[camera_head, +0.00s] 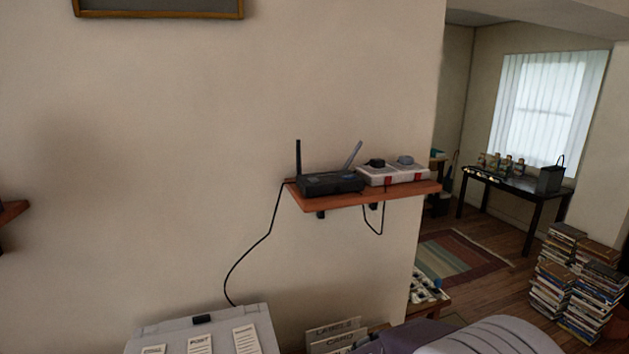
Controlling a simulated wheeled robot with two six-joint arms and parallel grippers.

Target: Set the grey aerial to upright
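The grey aerial (352,155) rises from the right end of a black router (330,184). It leans to the right, with its tip up and right of its base. A black aerial (298,160) at the router's left end stands upright. The router sits on a small reddish-brown wall shelf (405,191). Neither of my grippers shows in the head view, so their states are hidden.
A white power strip (405,174) with plugs stands right of the router. A black cable (262,240) hangs down the wall. A grey box (215,330) with labels is below. Book stacks (575,285) and a dark table (510,186) stand at right.

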